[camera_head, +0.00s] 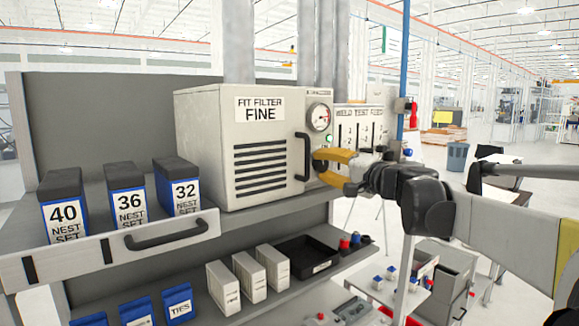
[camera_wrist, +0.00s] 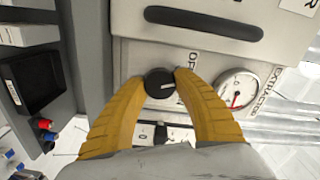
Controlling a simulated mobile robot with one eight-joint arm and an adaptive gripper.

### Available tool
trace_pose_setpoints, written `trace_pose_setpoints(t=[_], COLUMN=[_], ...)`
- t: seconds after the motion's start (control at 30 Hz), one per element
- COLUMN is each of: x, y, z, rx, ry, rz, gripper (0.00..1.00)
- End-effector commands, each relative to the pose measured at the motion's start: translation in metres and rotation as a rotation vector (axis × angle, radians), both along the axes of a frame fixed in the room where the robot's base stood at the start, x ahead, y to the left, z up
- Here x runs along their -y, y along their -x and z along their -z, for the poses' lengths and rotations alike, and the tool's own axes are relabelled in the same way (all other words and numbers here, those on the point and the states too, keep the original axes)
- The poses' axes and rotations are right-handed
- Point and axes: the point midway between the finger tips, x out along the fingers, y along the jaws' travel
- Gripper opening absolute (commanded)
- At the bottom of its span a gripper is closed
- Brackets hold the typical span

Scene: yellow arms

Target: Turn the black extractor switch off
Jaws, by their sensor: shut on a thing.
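The extractor box (camera_head: 220,150) is a pale cabinet with a "FIT FILTER FINE" label. Its black switch (camera_wrist: 159,83) is a round knob with a light pointer line, which points to the right in the wrist view. My gripper (camera_wrist: 163,75) has its two yellow fingertips closed on either side of the knob. In the head view my gripper (camera_head: 318,160) reaches the box's front from the right, and its fingers hide the knob. A green lamp (camera_head: 329,139) glows just above my fingers.
A round gauge (camera_head: 319,117) sits above the knob, with a black handle (camera_head: 302,157) to the left. Labelled nest-set bins (camera_head: 127,190) stand on the left shelf. A black tray (camera_head: 305,255) and white boxes (camera_head: 249,276) are on the shelf below.

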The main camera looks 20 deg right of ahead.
Motion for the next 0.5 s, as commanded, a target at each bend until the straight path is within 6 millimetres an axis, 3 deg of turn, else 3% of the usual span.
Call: trace_pose_setpoints(t=[0.5], x=[0.0000], y=[-0.0002], z=[-0.0010], rx=[0.097], ry=[0.355], rz=[0.001], gripper=[0.05])
